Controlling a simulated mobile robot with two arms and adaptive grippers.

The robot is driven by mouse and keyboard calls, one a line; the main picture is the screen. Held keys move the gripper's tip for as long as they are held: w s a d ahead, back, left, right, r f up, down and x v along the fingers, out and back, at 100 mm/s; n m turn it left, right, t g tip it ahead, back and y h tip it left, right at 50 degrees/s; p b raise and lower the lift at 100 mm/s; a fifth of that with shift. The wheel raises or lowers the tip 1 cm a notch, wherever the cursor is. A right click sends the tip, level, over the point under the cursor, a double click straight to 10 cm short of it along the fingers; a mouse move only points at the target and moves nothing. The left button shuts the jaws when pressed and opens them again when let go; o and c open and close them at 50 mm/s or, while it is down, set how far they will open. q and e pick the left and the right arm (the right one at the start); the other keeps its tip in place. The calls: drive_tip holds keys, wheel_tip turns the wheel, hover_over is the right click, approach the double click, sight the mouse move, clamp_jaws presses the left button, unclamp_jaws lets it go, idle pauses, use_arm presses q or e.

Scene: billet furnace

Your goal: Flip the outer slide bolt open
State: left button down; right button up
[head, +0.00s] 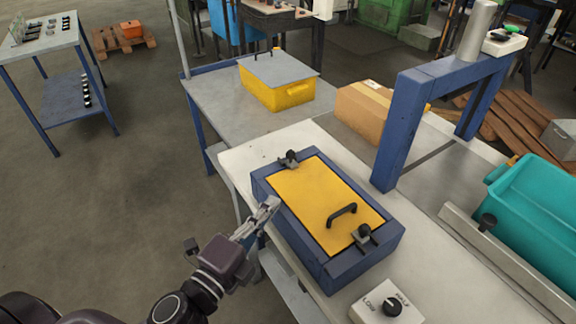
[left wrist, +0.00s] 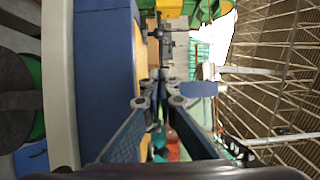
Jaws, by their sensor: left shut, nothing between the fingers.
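A blue box (head: 318,262) with a yellow lid (head: 318,200) sits on the pale bench. A dark slide bolt (head: 290,159) is at the lid's far left end, and another dark slide bolt (head: 364,238) is at its near right end. A black handle (head: 342,213) stands on the lid. I cannot tell which bolt is the outer one. My left gripper (head: 273,203) is shut and empty by the box's left edge, apart from both bolts. In the left wrist view its fingertips (left wrist: 161,76) are together, with a dark bolt (left wrist: 157,33) beyond them. My right gripper is not in view.
A LOW-marked knob box (head: 387,308) stands near the front. A blue frame (head: 400,125), a cardboard box (head: 362,110) and a teal bin (head: 535,210) are behind and right. A yellow box (head: 280,92) is on the far table.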

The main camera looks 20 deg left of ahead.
sight(282, 171)
use_arm(q)
drive_tip(key=w+p, duration=0.1)
drive_tip(key=w, duration=0.2)
drive_tip(key=w+d+p, duration=0.1)
drive_tip(key=w, duration=0.2)
drive_tip(key=w+p, duration=0.1)
drive_tip(key=w, duration=0.2)
drive_tip(key=shift+d+r, duration=0.2)
drive_tip(key=shift+d, duration=0.15)
drive_tip(key=w, duration=0.1)
drive_tip(key=w+a, duration=0.1)
drive_tip(key=w+p, duration=0.1)
drive_tip(key=shift+a+f, duration=0.15)
drive_tip(key=shift+a, duration=0.1)
drive_tip(key=shift+w+a, duration=0.3)
drive_tip(key=shift+w, duration=0.05)
drive_tip(key=shift+w+a, duration=0.9)
drive_tip(key=shift+a, duration=0.25)
